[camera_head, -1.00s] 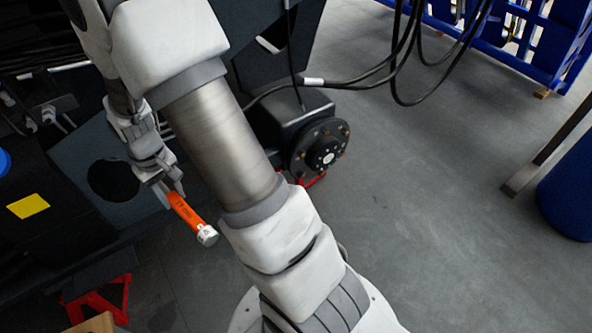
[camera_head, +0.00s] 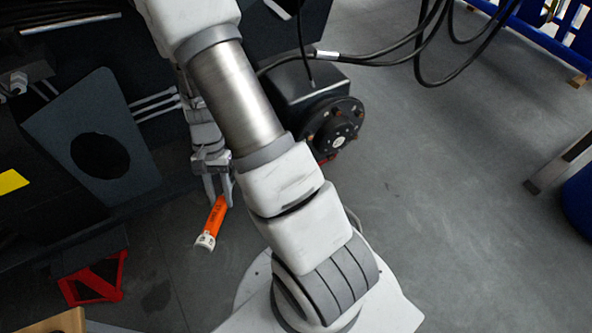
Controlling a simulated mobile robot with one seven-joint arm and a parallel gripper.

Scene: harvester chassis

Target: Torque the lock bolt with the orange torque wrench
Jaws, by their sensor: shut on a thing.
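My gripper (camera_head: 219,192) is shut on the orange torque wrench (camera_head: 214,221), left of my own arm links. The wrench hangs down from the jaws, tilted slightly to the left, with its pale silver end (camera_head: 205,242) lowest. It is in the air in front of the dark chassis. The upper part of the wrench is partly hidden by the jaws. I cannot pick out the lock bolt for sure. A black round hub (camera_head: 335,127) with bolts on its face shows right of my arm, apart from the wrench.
A dark plate with a round hole (camera_head: 75,135) stands left of my gripper. A red stand (camera_head: 97,279) is at lower left. Black cables (camera_head: 383,63) hang at upper right. A blue rack (camera_head: 566,37) stands far right. Grey floor (camera_head: 440,190) is clear to the right.

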